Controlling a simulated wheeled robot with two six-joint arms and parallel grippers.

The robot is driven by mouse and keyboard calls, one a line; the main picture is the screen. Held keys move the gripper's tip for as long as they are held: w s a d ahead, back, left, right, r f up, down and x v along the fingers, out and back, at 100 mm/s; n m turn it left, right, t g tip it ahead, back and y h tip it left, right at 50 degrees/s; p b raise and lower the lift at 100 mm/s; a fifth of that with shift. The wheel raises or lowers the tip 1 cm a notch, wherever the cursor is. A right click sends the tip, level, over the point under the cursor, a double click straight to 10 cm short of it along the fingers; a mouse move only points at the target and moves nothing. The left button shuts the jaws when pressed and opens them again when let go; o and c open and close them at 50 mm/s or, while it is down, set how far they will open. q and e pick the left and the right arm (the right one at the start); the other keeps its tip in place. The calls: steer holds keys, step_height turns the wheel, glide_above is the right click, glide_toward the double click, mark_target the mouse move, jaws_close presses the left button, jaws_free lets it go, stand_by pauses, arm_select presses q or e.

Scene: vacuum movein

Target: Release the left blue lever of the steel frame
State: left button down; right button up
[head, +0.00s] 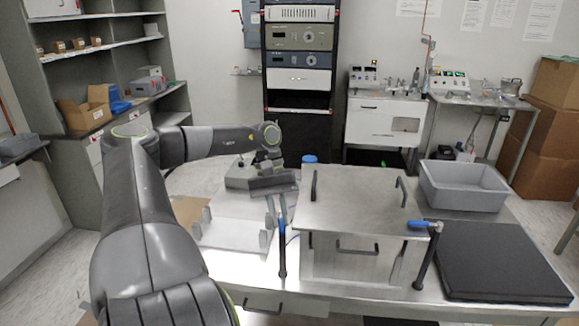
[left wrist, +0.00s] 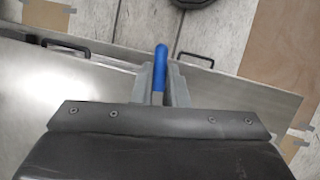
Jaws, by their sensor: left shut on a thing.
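The steel frame (head: 345,215) is a box-like steel body with a flat top on the table, with black handles on its top and front. The left blue lever (head: 281,232) is at its left front corner and hangs roughly upright. My left gripper (head: 277,212) reaches down to it from above and is shut on its blue handle. In the left wrist view the blue handle (left wrist: 159,68) shows between the two grey fingers (left wrist: 160,88). The right blue lever (head: 418,224) at the right front corner has its blue handle roughly level. My right gripper is not in view.
A grey bin (head: 464,186) and a black mat (head: 500,262) lie to the right of the frame. A metal fixture with upright posts (head: 228,234) stands to its left. Shelves (head: 110,60) rise at the left and a rack (head: 299,60) stands behind.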

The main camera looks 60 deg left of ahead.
arm_select(q)
steer(key=shift+s+a+m+g+b, duration=0.2)
steer(key=shift+a+m+g+b, duration=0.1)
steer(key=shift+m+b, duration=0.5)
steer(key=shift+r, duration=0.1)
steer(key=c, duration=1.7)
jaws_free()
